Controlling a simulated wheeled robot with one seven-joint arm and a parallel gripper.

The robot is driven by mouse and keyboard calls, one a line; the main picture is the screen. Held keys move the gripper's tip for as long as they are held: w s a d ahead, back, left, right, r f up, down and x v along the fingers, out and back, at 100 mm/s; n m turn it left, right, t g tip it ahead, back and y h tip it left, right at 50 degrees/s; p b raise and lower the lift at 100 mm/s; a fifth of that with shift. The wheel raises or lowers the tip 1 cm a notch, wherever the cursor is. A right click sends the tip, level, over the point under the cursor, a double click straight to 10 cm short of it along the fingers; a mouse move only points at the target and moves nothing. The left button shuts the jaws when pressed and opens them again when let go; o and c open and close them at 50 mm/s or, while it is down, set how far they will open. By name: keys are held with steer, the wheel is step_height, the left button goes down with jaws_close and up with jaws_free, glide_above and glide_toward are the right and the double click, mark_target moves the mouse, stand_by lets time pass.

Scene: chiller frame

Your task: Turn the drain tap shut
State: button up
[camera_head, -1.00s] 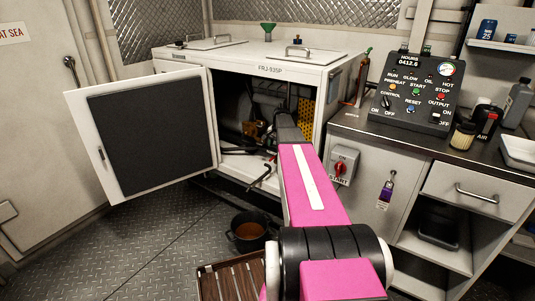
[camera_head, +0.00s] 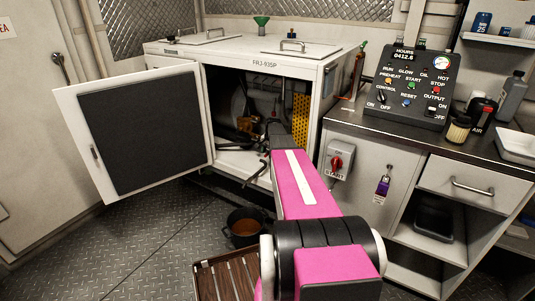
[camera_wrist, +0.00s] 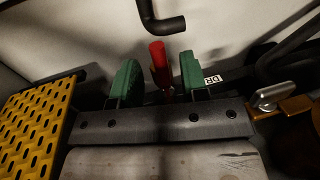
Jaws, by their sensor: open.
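The red tap handle (camera_wrist: 158,66) stands upright in the wrist view. A small label reading "DR" (camera_wrist: 212,79), partly hidden, is just right of it. My gripper (camera_wrist: 159,72) is open, with one green finger on each side of the red handle and a gap showing on both sides. I cannot tell how deep the handle sits between the fingers. In the head view my pink arm reaches into the open generator cabinet (camera_head: 266,63), and the gripper end is hard to make out there.
A yellow perforated panel (camera_wrist: 35,120) lies left of my gripper, and a bent black pipe (camera_wrist: 162,24) hangs just above the handle. Dark hoses (camera_wrist: 285,45) crowd the right. The cabinet door (camera_head: 70,100) stands open left. A black bucket of brown liquid (camera_head: 244,228) stands on the floor.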

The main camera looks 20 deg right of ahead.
steer(key=shift+f, duration=0.3)
jaws_close()
steer(key=shift+w+a, duration=0.15)
steer(key=shift+w+a+m+h, duration=0.3)
steer(key=shift+w+m, duration=0.5)
steer(key=shift+m, duration=0.75)
steer(key=shift+w+a+m+h, duration=0.25)
steer(key=shift+w+m, duration=0.55)
steer(key=shift+m, duration=0.8)
steer(key=shift+w+a+m+h, duration=0.3)
steer(key=shift+w+m, duration=0.5)
steer(key=shift+m, duration=0.75)
steer(key=shift+d, duration=0.1)
